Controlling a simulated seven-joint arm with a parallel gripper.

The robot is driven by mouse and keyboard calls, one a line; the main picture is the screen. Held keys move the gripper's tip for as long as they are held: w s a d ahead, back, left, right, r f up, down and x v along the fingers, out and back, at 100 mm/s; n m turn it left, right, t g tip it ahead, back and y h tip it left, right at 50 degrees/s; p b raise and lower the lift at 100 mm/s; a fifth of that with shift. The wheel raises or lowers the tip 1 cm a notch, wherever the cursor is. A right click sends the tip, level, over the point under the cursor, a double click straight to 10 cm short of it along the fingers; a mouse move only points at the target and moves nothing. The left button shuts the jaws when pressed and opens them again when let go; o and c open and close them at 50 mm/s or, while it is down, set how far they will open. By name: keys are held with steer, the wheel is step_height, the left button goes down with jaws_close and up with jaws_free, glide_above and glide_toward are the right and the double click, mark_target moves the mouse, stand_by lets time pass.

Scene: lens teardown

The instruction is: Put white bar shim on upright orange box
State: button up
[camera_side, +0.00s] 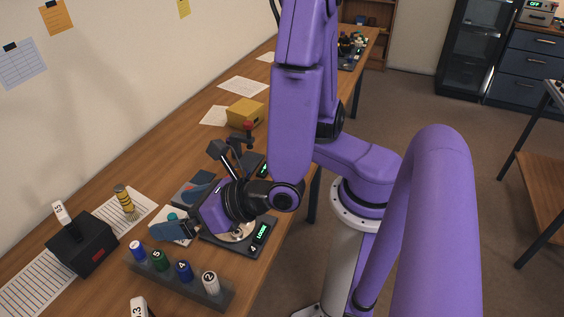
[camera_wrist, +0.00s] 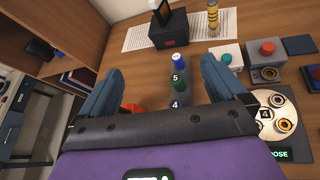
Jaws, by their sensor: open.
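My gripper (camera_side: 172,214) is low over the table, its blue fingers pointing toward the wall side. In the wrist view my gripper (camera_wrist: 162,68) is spread wide with nothing between the fingers. A yellow-orange box (camera_side: 246,113) lies farther back on the table in the side view, apart from my gripper. A small orange-red thing (camera_wrist: 132,107) shows beside the left finger in the wrist view, mostly hidden; I cannot tell if it is the upright orange box. I cannot make out the white bar shim with certainty in either view.
A rack (camera_side: 219,297) of several numbered vials stands near my gripper. A black box (camera_side: 89,251) with a white-tagged piece in it, a yellow striped cylinder (camera_side: 126,203) and a dark device (camera_side: 252,244) with a green display are close by.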

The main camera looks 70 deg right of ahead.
steer(key=s+d+r+m+g+h, duration=0.1)
steer(key=d+m+g+h, duration=0.25)
steer(key=d+m, duration=0.4)
steer(key=s+d+m+g+h, duration=0.2)
steer(key=d+m+h, duration=0.3)
steer(key=d, duration=0.4)
steer(key=s+r+m+g+y, duration=0.2)
steer(key=s+m+g+y, duration=0.3)
steer(key=s+m, duration=0.5)
steer(key=shift+m+g+y, duration=0.35)
steer(key=shift+m+g, duration=0.1)
steer(key=shift+g, duration=0.6)
